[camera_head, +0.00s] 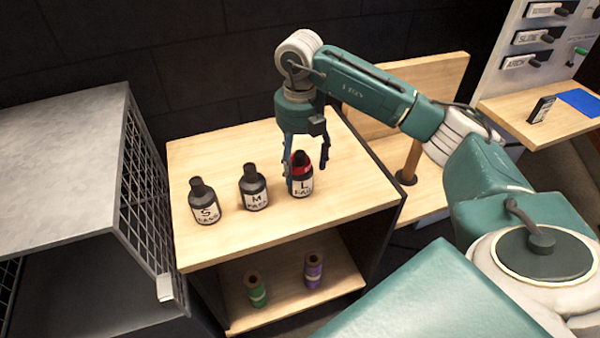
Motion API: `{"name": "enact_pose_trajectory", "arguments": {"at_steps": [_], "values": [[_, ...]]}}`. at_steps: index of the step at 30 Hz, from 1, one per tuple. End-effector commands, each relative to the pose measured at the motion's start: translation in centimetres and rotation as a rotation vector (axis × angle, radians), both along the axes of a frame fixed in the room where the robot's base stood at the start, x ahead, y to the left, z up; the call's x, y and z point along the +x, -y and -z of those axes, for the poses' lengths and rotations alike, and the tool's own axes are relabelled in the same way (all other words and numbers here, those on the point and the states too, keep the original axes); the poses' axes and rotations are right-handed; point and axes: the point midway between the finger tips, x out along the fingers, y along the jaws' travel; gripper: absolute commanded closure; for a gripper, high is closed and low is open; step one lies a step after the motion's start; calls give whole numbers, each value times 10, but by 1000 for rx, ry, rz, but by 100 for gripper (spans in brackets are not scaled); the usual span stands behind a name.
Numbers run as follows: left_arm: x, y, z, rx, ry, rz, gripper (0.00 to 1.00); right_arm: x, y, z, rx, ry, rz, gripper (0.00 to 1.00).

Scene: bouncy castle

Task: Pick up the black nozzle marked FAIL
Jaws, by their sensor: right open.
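Three black bottle-shaped nozzles stand upright on the wooden top of a shelf unit. The left nozzle (203,201) has a white label with S, the middle nozzle (253,188) one with M. The right nozzle (301,180) has L and a red band near its neck. A small word sits under each letter; the S and M ones look like PASS, and the L one is too small to read surely. My right gripper (307,170) points down over the L nozzle, open, with fingers on either side of it. I cannot tell whether they touch it. My left gripper is out of view.
A green spool (256,290) and a purple spool (313,270) stand on the lower shelf (285,285). A grey cabinet with mesh sides (150,200) stands close at the left. A panel with labelled switches (535,40) is at the upper right. The wooden top behind the nozzles is clear.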

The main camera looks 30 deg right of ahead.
Motion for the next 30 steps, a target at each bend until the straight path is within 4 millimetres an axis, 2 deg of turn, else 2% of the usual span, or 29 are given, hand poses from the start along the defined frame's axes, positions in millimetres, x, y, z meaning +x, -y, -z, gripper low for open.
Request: {"name": "enact_pose_trajectory", "arguments": {"at_steps": [1,3,5,8,12,15,18,23,30], "values": [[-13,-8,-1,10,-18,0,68,-1,0,4,0,-2,0,28],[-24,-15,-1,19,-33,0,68,0,0,9,1,-1,0,28],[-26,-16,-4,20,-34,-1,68,0,1,12,0,-1,0,28],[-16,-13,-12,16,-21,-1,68,-1,1,25,0,-6,1,28],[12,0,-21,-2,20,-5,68,0,0,47,1,-4,0,28],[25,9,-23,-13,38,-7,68,1,1,57,1,-1,0,28],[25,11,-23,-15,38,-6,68,1,0,61,1,1,-1,28],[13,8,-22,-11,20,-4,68,1,0,61,1,1,-1,28],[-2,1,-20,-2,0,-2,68,1,0,61,1,1,-1,74]]}}
